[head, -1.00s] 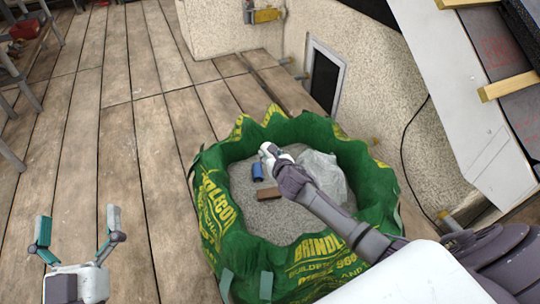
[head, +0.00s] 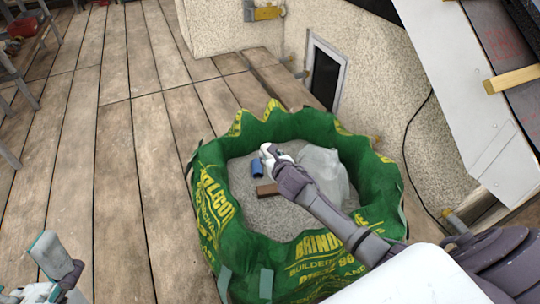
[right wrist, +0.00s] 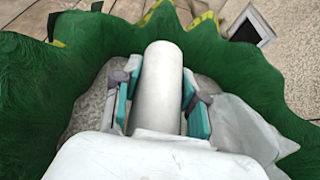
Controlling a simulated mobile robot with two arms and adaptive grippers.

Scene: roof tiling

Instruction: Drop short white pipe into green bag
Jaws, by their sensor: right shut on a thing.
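The green bag (head: 225,215) stands open on the wooden deck, with grey gravel inside. My right arm reaches over its near rim. My right gripper (head: 268,152) is above the bag's opening; its fingers are hardly visible in the head view. In the right wrist view, the right gripper (right wrist: 158,95) is shut on the short white pipe (right wrist: 160,75), with a teal pad on each side of it. The pipe is over the bag, inside its rim. My left gripper (head: 60,270) is at the lower left, partly cut off by the frame, away from the bag and empty.
A blue piece (head: 257,170), a brown block (head: 267,190) and a clear plastic sheet (head: 325,170) lie in the bag. A rendered wall (head: 400,110) rises behind it at the right.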

